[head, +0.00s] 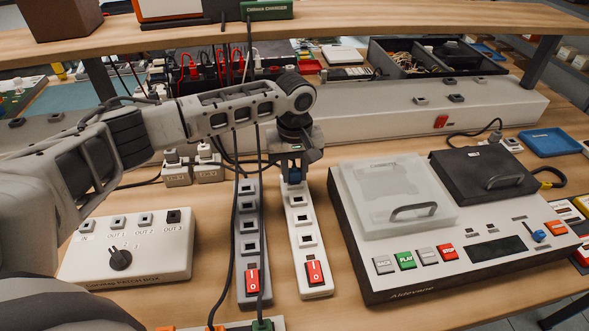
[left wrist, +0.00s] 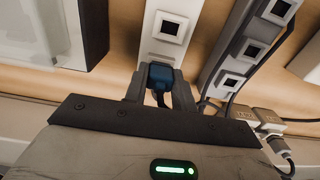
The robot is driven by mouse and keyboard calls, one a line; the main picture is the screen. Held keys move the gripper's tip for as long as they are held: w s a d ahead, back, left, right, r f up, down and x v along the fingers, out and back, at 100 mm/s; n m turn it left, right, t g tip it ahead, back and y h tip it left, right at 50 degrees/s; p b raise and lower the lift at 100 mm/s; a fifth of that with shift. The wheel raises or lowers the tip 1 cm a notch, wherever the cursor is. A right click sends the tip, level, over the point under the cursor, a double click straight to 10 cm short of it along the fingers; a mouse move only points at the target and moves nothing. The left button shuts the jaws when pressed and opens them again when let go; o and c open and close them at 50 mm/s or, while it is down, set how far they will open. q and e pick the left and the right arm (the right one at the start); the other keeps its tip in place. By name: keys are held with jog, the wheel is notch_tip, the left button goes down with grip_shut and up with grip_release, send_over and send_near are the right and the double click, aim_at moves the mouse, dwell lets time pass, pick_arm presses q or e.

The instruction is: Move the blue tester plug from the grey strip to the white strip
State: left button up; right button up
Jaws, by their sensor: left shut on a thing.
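The blue tester plug (head: 293,176) is between the fingers of my left gripper (head: 294,165), at the far end of the white strip (head: 319,288). In the left wrist view my left gripper (left wrist: 155,85) is shut on the blue plug (left wrist: 160,75), with the white strip (left wrist: 164,48) right beyond it. I cannot tell whether the plug is seated in a socket or just above it. The grey strip (head: 250,262) lies to the left, with several open sockets in view; it also shows in the left wrist view (left wrist: 238,48). My right gripper is not in view.
A device with a clear lid (head: 395,200) stands close right of the white strip. A patch box (head: 125,250) is at the left. Dark cables (head: 233,225) run along the grey strip. White adapters (head: 208,168) and a long white housing (head: 400,125) are behind.

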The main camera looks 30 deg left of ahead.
pick_arm(q)
jog(key=shift+p, duration=0.45)
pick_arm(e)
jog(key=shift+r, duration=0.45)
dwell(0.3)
pick_arm(q)
jog(key=o, duration=1)
jog(key=shift+r, duration=10.4)
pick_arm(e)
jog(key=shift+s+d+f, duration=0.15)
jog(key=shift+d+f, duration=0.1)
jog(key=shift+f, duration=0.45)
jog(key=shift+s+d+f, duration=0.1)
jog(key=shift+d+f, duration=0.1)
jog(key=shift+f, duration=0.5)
